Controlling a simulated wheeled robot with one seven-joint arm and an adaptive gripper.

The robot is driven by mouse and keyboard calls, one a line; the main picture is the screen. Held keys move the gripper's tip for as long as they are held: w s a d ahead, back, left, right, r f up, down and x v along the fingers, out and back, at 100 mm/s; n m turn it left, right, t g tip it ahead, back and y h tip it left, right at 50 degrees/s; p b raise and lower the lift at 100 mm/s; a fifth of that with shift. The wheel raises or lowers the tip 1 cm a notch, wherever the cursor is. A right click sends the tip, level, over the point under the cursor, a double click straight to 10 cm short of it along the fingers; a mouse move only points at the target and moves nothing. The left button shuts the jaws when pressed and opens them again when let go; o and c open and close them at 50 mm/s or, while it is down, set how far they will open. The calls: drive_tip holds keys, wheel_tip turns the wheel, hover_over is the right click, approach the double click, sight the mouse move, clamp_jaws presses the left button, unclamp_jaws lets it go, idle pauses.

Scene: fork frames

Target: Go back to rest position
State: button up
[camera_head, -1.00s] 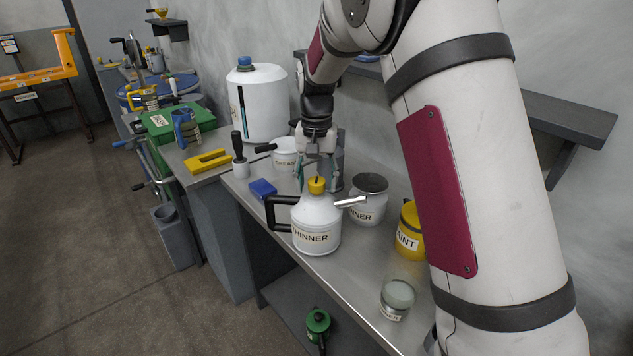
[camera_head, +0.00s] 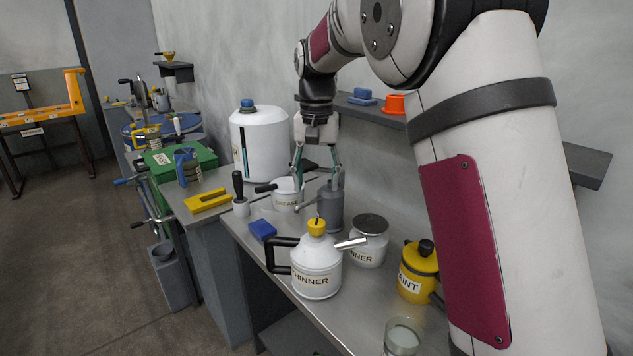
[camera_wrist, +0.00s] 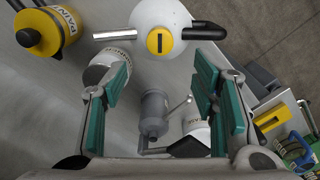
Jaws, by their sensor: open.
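My gripper (camera_head: 315,182) is open and empty in the head view. It hangs fingers down above the metal bench, over a grey cylindrical can (camera_head: 330,208). In the wrist view my gripper (camera_wrist: 165,90) shows its green finger pads wide apart, with the grey can (camera_wrist: 154,114) below in the gap between them. The white thinner can (camera_head: 316,262) with a yellow cap stands in front of the gripper, apart from it. My arm comes down from the right and hides part of the bench and wall.
On the bench are a white grease pot (camera_head: 287,194), a second thinner tin (camera_head: 369,243), a yellow paint can (camera_head: 418,272), a glass jar (camera_head: 402,338) and a blue block (camera_head: 262,230). A large white container (camera_head: 260,142) stands behind. A wall shelf (camera_head: 375,113) runs behind the arm.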

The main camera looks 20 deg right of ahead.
drive_tip(key=s+r+n+t, duration=0.1)
drive_tip(key=s+r, duration=0.3)
drive_tip(key=s, duration=0.5)
drive_tip(key=s+r+n+t, duration=0.1)
drive_tip(key=s+r, duration=0.2)
drive_tip(key=s, duration=0.6)
drive_tip(key=s+f+n+t, duration=0.1)
drive_tip(key=s+f, duration=0.1)
drive_tip(key=s, duration=0.6)
drive_tip(key=s+f+n+t, duration=0.1)
drive_tip(key=s+f, duration=0.2)
drive_tip(key=s, duration=0.5)
drive_tip(key=shift+d+f+n+t, duration=0.2)
drive_tip(key=shift+n+t, duration=0.1)
drive_tip(key=shift+t, duration=0.1)
